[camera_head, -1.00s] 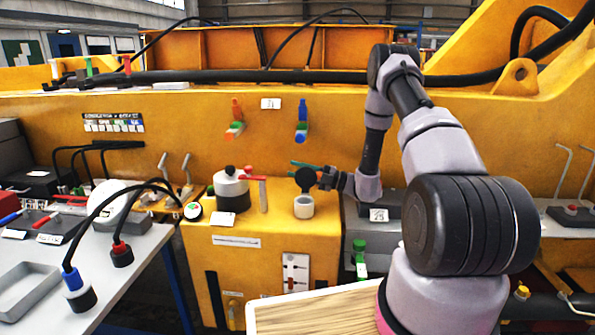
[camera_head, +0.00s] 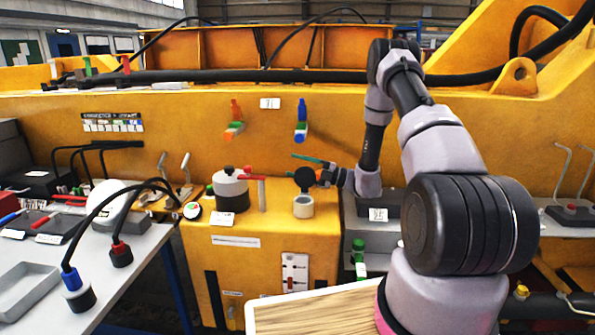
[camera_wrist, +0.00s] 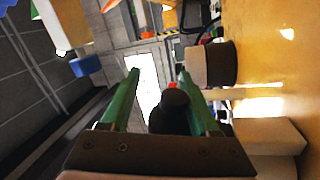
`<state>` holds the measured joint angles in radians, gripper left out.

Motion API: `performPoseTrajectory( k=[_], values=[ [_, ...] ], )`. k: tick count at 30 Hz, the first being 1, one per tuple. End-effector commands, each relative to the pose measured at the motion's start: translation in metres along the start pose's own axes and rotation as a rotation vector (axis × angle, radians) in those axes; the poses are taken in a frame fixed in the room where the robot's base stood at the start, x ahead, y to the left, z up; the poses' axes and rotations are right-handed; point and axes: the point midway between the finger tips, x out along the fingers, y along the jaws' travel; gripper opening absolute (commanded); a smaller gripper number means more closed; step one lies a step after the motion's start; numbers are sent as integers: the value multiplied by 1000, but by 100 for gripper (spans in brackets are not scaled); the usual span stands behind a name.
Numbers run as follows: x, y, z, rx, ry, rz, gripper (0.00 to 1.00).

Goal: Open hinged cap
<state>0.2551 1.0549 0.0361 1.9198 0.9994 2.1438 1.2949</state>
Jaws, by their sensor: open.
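The hinged cap (camera_head: 304,179) is a round black disc standing raised above a small pale cup (camera_head: 303,207) on the yellow block. My gripper (camera_head: 307,165) comes in from the right at cap height. The pale cup (camera_wrist: 266,135) appears at lower right there. I cannot tell whether a finger touches the cap.
A white pot with a black base (camera_head: 230,190) and a red-handled lever (camera_head: 257,178) stand left of the cup. A grey table (camera_head: 120,265) with cables is at left.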

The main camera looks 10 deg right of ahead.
Motion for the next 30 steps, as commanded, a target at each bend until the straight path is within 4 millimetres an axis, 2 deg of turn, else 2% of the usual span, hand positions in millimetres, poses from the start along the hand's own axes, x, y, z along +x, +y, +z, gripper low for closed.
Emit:
performPoseTrajectory(
  k=[9, 12, 18, 24, 25, 30],
  values=[
    [15, 64, -16, -10, 0, 11, 62],
    [18, 77, -20, -8, -1, 13, 62],
    [20, 88, -23, -7, -2, 14, 62],
    [19, 89, -23, -6, -4, 15, 62],
    [10, 22, -31, -89, 30, -208, 62],
    [4, 22, -30, -90, 29, -210, 62]
  ],
)
